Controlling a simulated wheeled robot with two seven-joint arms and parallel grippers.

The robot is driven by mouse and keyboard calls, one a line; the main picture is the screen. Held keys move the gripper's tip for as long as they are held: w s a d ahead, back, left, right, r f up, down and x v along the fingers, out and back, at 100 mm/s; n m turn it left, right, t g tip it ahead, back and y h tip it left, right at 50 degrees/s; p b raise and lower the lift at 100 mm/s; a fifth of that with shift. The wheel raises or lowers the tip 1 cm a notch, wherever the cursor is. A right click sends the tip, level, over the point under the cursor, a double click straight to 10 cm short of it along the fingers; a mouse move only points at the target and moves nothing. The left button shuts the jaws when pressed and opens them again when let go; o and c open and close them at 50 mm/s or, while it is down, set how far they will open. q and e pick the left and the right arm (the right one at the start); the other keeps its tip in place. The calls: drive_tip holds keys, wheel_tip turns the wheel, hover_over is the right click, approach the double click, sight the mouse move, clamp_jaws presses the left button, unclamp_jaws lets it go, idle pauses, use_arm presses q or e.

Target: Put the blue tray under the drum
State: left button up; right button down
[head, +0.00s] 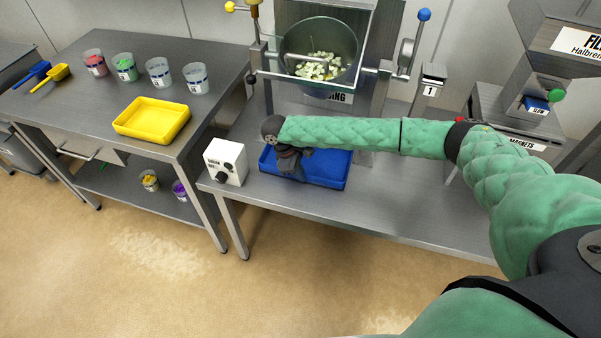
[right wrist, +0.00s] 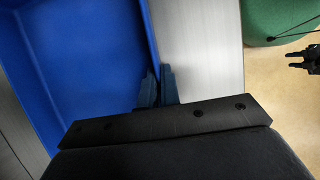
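The blue tray (head: 328,172) lies on the steel table in front of the drum's stand. The drum (head: 290,48) is an open steel bowl holding pale chunks, higher up and behind the tray. My right gripper (head: 288,166) is at the tray's left part, and my forearm hides some of the tray's back side. In the right wrist view, the fingers (right wrist: 158,88) sit close together on either side of the tray's wall (right wrist: 151,45), apparently shut on it. A small dark gripper (right wrist: 303,60), seemingly my left, shows at the right edge of that view; the head view does not show it.
A white control box (head: 226,162) stands left of the blue tray. A yellow tray (head: 152,120) and several cups (head: 159,72) are on the left table. A machine with a "MAGNETS" label (head: 527,143) stands to the right. The table front right of the tray is bare.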

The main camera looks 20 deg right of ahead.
drive_tip(key=c, duration=1.6)
unclamp_jaws()
drive_tip(key=shift+f, duration=0.1)
use_arm(q)
drive_tip(key=shift+f, duration=0.15)
